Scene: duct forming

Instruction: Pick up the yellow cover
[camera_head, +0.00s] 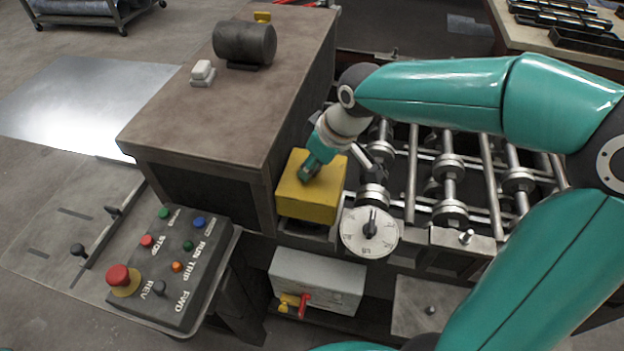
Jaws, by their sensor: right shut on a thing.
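The yellow cover (318,203) is a box-shaped piece beside the brown machine cabinet, at the left end of the roller section. My right gripper (308,175) comes down from above and is shut on the yellow cover at its top face. The fingertips are partly hidden against the cover. I cannot tell whether the cover is lifted off the machine or still rests on it. My left gripper is not in view.
Metal rollers and shafts (450,185) lie right of the cover. A white dial (369,231) stands just in front of it. A control panel (172,265) with several buttons is at the lower left. A dark motor (245,42) sits on the cabinet top (215,115).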

